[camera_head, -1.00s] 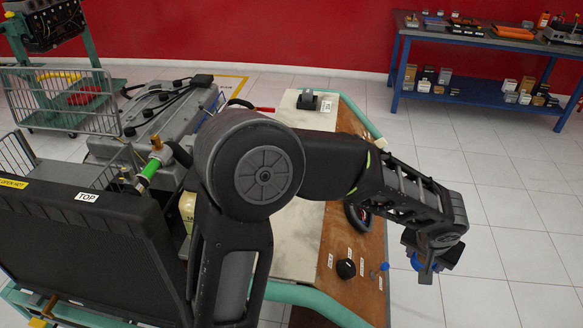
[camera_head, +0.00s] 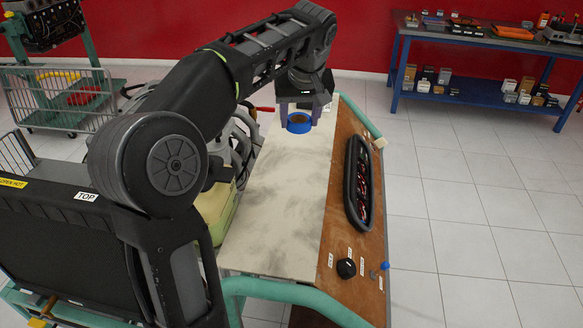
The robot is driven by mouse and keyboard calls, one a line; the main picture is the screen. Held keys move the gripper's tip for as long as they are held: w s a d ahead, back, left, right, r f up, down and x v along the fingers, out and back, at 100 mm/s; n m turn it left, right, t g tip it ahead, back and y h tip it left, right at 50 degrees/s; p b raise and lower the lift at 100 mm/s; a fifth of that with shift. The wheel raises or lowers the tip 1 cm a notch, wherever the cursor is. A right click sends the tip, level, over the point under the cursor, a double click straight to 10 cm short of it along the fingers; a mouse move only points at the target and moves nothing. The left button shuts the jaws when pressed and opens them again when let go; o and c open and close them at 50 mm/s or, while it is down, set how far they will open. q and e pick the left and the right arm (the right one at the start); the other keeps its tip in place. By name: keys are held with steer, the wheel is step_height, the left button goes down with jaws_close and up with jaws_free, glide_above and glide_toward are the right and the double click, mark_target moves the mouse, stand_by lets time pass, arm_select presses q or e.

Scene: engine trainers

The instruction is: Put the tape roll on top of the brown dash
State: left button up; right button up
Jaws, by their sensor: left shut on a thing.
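The blue tape roll (camera_head: 299,128) is held flat between the two fingers of my left gripper (camera_head: 299,118), which point down over the far end of the cream-coloured panel. Whether the roll touches the panel is hard to tell. The brown dash (camera_head: 340,205) is the wooden board along the panel's right side, to the right of the gripper. It carries a black oval gauge cluster (camera_head: 361,183) and a black knob (camera_head: 346,268). My right gripper is not in view.
The cream panel (camera_head: 275,210) is bare in front of the gripper. A green tube frame (camera_head: 290,290) edges the stand. A blue workbench (camera_head: 460,40) with boxes and tools stands at the back right. Tiled floor to the right is clear.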

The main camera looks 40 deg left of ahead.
arm_select(q)
steer(key=shift+s+a+r, duration=0.35)
steer(key=shift+a+r, duration=0.05)
steer(key=shift+a, duration=0.1)
glide_above(294, 159)
steer(key=shift+s+d+f, duration=0.15)
steer(key=shift+f, duration=0.9)
steer(key=shift+s+d+f, duration=0.1)
steer(key=shift+s+f, duration=0.05)
steer(key=shift+f, duration=0.95)
steer(key=shift+s+d+f, duration=0.15)
steer(key=shift+f, duration=0.9)
steer(key=shift+f+p, duration=0.4)
steer(key=shift+f, duration=1.45)
steer(key=shift+f, duration=0.1)
steer(key=o, duration=1.3)
steer(key=shift+o, duration=0.2)
